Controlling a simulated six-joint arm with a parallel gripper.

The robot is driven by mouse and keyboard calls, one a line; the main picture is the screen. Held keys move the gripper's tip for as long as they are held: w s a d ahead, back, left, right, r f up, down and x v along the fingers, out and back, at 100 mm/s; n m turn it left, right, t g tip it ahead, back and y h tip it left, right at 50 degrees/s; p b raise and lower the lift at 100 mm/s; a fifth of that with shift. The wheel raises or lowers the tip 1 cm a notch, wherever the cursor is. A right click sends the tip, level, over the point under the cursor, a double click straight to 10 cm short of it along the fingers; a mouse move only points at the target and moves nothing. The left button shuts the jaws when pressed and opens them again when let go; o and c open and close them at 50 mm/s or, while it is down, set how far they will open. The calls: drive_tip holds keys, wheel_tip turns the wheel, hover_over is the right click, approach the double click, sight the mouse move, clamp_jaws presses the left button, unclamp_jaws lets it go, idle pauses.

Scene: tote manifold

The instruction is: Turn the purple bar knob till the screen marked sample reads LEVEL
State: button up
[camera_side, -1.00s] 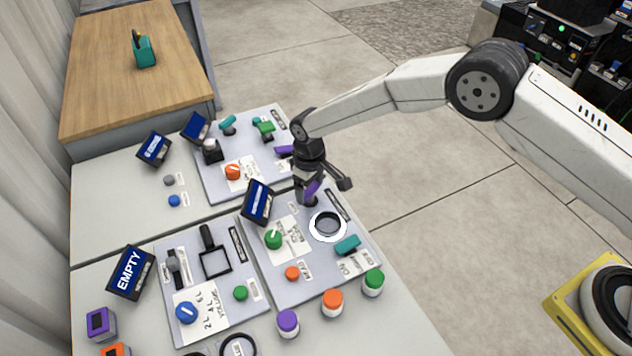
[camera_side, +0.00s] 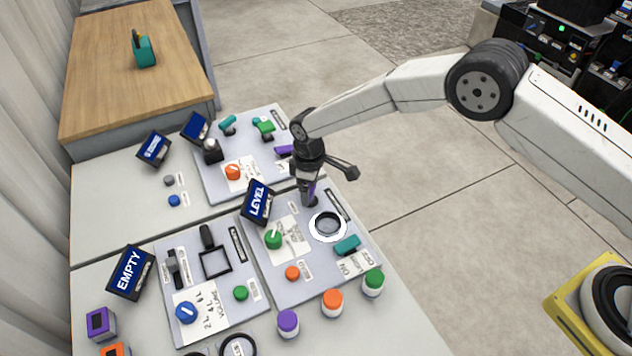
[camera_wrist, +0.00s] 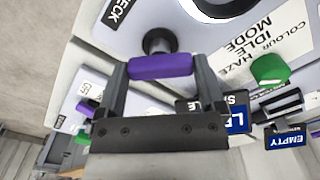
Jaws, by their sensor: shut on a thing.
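The purple bar knob (camera_wrist: 161,66) sits on a dark round base on a grey panel (camera_side: 285,285). In the side view the purple bar (camera_side: 311,190) is partly hidden behind a finger. My gripper (camera_side: 308,192) is shut on the bar, with one finger at each end of it in the wrist view (camera_wrist: 163,75).
A white-ringed dark opening (camera_side: 328,226), a green dial (camera_side: 273,239) and a teal handle (camera_side: 347,245) are close by on the panel. Another screen (camera_side: 131,272) reads EMPTY. A back panel (camera_side: 215,185) holds another purple handle (camera_side: 285,150).

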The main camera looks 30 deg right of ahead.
drive_tip(key=shift+r+n, duration=0.1)
drive_tip(key=shift+n, duration=0.7)
drive_tip(key=o, duration=1)
drive_tip(key=shift+c, duration=0.2)
drive_tip(key=shift+r, duration=0.1)
drive_tip(key=shift+r, duration=3.8)
